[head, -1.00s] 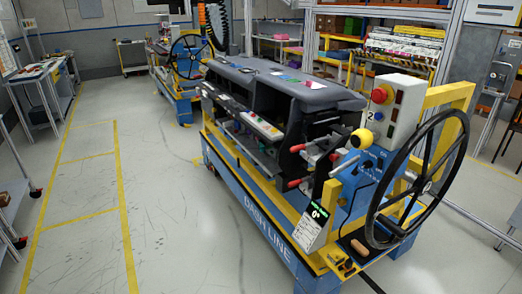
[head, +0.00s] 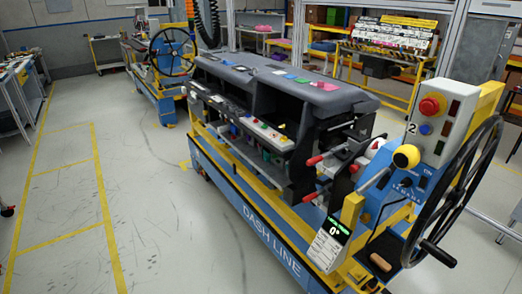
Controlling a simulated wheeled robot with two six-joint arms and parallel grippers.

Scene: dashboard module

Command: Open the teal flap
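The dark grey dashboard module (head: 345,102) sits on a blue and yellow cart marked DASH LINE (head: 262,232). Small coloured pieces lie on its top, among them a blue-green one (head: 301,81). Small coloured parts also show along its front ledge (head: 265,131) and a green one in the opening below (head: 266,155). They are too small for me to tell which, if any, is the teal flap, or whether a flap is open or shut. Neither of my grippers is in view.
A black handwheel (head: 455,190) and a control box with a red button (head: 431,105) stand at the cart's right end. Red-handled levers (head: 314,160) stick out near there. A second cart (head: 165,100) stands farther back. The floor left of the cart is clear.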

